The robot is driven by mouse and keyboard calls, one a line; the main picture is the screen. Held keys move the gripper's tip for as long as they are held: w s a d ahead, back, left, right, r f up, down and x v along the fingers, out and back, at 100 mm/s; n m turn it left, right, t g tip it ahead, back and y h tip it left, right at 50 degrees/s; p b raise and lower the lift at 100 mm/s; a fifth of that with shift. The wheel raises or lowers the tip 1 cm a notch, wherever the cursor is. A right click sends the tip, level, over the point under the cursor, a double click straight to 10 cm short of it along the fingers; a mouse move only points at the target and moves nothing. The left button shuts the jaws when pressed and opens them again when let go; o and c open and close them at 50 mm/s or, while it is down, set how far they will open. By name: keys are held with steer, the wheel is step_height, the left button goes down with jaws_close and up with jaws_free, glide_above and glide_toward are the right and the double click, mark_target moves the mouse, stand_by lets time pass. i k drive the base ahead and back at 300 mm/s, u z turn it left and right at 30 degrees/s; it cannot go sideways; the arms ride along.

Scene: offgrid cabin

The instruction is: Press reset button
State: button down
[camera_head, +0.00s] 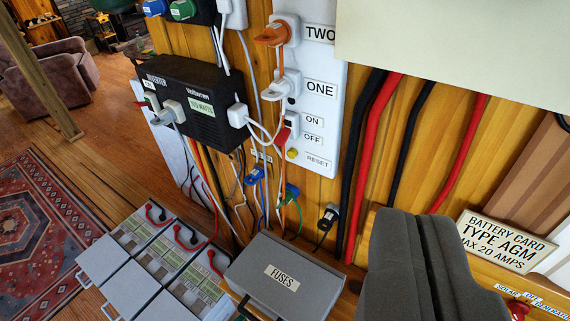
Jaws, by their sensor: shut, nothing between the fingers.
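The reset button is a small round yellow button (292,153) low on the white panel (322,92), left of the label "RESET" (317,161). It is in plain view. A red and black switch (288,124) sits above it, beside the labels "ON" and "OFF". My gripper (412,218), dark grey, is at the lower right of the picture with its fingers together and nothing between them. In the picture it is right of and below the button, clearly apart from it.
A black inverter (195,98) with plugs and hanging cables is left of the panel. Thick red and black cables (370,160) run down the wall between panel and gripper. A grey fuse box (283,275) and several batteries (150,262) are below. A battery card (507,240) is at right.

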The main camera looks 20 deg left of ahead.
mark_target(292, 152)
steer(key=k, duration=0.4)
steer(key=z, duration=1.7)
steer(key=i, duration=0.65)
steer(key=u, duration=1.75)
steer(key=i, duration=0.5)
steer(key=z, duration=0.05)
